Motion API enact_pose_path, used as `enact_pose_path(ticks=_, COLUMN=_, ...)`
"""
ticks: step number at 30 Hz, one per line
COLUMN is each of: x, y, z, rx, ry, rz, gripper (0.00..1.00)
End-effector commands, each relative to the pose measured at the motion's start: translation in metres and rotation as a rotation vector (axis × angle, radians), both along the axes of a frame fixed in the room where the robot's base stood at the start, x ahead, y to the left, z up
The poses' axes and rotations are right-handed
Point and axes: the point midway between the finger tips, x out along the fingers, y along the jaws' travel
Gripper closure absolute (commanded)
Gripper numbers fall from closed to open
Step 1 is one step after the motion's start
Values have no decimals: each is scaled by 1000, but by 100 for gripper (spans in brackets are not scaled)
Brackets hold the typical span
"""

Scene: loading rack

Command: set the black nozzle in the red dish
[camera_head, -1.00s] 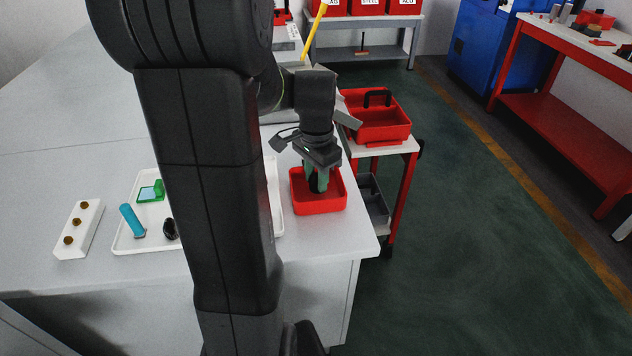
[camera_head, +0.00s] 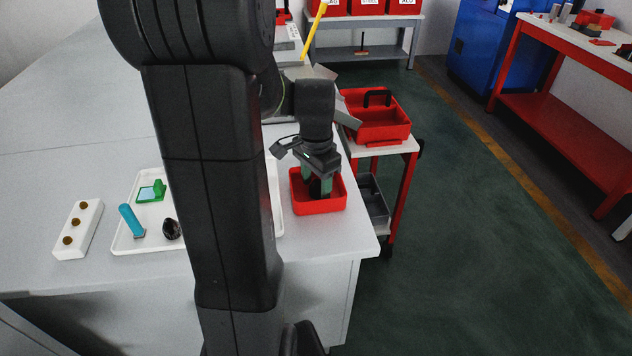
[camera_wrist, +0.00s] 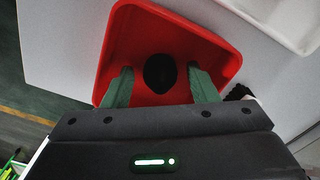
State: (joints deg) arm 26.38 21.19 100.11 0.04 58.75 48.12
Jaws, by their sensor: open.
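The black nozzle (camera_wrist: 159,72) is inside the red dish (camera_wrist: 222,58), on its floor as far as I can tell, seen as a dark rounded shape in the wrist view. My gripper (camera_head: 318,180) is low over the red dish (camera_head: 321,209) in the head view, its green fingers reaching into it. The fingers are open, one on each side of the nozzle, with red dish floor showing in the gaps. In the head view the fingers partly hide the nozzle.
A white tray (camera_head: 126,249) to the left holds a teal cylinder (camera_head: 131,220), a green piece (camera_head: 152,191) and a dark rounded object (camera_head: 172,229). A white block (camera_head: 82,218) with brown plugs stands further left. The table's right edge is close to the dish.

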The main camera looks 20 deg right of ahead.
Motion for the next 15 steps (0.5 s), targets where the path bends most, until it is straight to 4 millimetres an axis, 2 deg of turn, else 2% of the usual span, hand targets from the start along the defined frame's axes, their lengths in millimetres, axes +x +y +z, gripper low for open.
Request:
enact_pose_path(ticks=5, x=1, y=-1, z=27, rx=-3, ry=-5, rz=0, gripper=47)
enact_pose_path(ticks=15, x=1, y=-1, z=98, rx=-2, ry=-4, rz=0, gripper=47)
